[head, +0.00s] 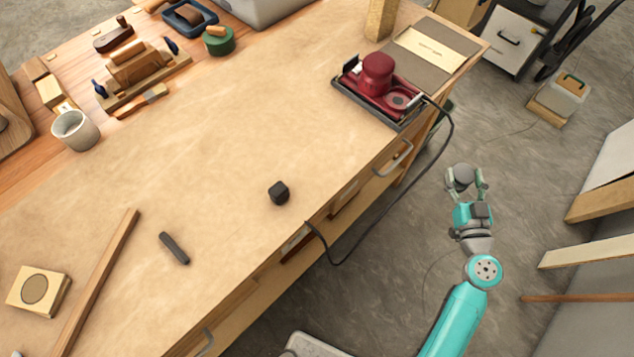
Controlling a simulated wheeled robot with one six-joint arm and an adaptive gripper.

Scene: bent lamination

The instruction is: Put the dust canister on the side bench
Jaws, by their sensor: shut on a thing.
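My gripper (466,186) is shut on a dark grey, round-ended canister (461,173), which looks like the dust canister. Its fingers sit on both sides of it, and its lower part is hidden by the gripper. The gripper and canister appear over the grey floor, right of a long wooden bench (200,180) and apart from it. I cannot tell whether this is the side bench. A red sander (376,80) with a dark base lies at the bench's far right end.
A black cord (440,150) runs from the sander and hangs over the bench edge. A small black block (279,193), a dark bar (174,248) and a wood strip (98,280) lie on the bench. Its middle is largely clear. Boards (590,245) stand at right.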

